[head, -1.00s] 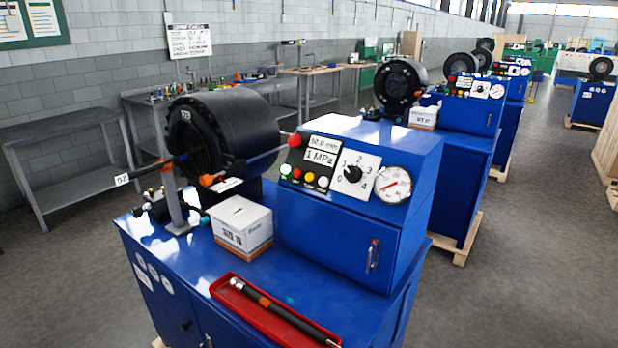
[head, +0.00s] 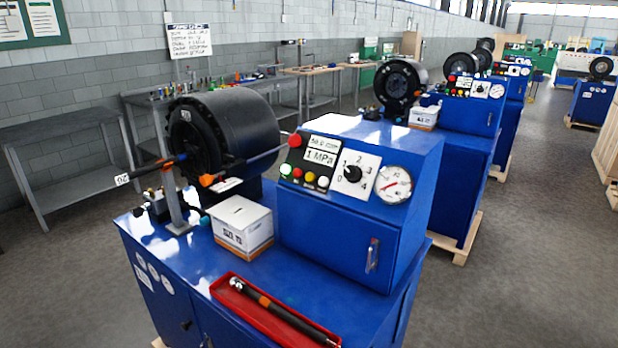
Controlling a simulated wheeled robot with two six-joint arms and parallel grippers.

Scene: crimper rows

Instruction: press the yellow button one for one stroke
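The yellow button (head: 310,177) sits on the black front panel of the nearest blue crimper's control box (head: 330,220). A larger red knob (head: 294,141) is at the panel's upper left. A small display (head: 321,150) above the buttons reads 1 MPa. A dial (head: 352,173) numbered 0 to 4 and a round gauge (head: 394,184) are to the right. Neither of my grippers shows in the head view.
A white box (head: 242,226) stands on the blue bench left of the control box. A red tray (head: 226,288) with a torque wrench lies at the bench's front. The black crimping head (head: 215,130) stands behind, with a thin rod reaching toward the panel. Space before the buttons looks clear.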

